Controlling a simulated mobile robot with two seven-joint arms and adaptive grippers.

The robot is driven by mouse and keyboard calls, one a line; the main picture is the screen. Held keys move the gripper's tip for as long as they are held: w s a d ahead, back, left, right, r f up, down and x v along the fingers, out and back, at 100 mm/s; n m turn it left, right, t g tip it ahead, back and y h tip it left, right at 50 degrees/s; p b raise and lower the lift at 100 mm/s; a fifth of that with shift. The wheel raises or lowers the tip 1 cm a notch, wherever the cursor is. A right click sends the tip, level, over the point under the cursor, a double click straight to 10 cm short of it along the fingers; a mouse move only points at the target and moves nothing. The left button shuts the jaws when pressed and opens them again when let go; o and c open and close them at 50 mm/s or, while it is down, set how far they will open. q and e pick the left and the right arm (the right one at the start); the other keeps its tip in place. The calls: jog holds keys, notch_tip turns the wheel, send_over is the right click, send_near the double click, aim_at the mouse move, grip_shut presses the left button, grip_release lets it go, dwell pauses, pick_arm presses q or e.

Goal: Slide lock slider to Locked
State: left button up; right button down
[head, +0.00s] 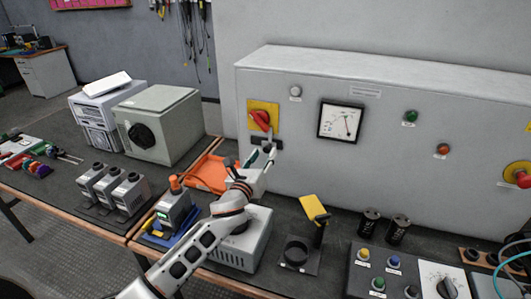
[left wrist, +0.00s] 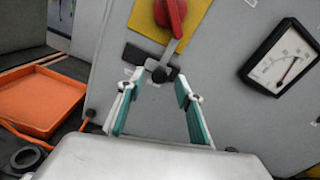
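The lock slider (left wrist: 148,62) is a dark bar with a round black knob, on the grey cabinet front just below a red rotary handle (left wrist: 172,15) on a yellow plate. In the head view the slider (head: 268,143) is partly covered by my left gripper (head: 265,153). In the left wrist view my left gripper (left wrist: 157,90) is open and empty. Its two teal-lined fingers point at the cabinet, with the slider's knob beyond and roughly between the tips. I cannot tell whether they touch it. Small white labels beside the slider are unreadable. My right gripper is not in view.
The cabinet (head: 390,85) carries a dial meter (head: 340,122) right of the slider. An orange tray (head: 208,174) lies at its foot to the left. A grey box (head: 240,250) and a yellow-topped stand (head: 314,208) occupy the bench near my left arm.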

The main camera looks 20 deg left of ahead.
pick_arm(q)
jog(key=shift+w, duration=1.15)
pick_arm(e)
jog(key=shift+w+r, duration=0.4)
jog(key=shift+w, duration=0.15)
pick_arm(q)
grip_shut()
jog(key=shift+a+r, duration=0.1)
jog(key=shift+a, duration=0.3)
jog(key=a+p, duration=0.1)
jog(key=a, duration=0.1)
jog(key=shift+a, duration=0.35)
jog(key=shift+c, duration=0.8)
grip_release()
jog(key=shift+o, duration=0.8)
jog(key=shift+a, duration=0.15)
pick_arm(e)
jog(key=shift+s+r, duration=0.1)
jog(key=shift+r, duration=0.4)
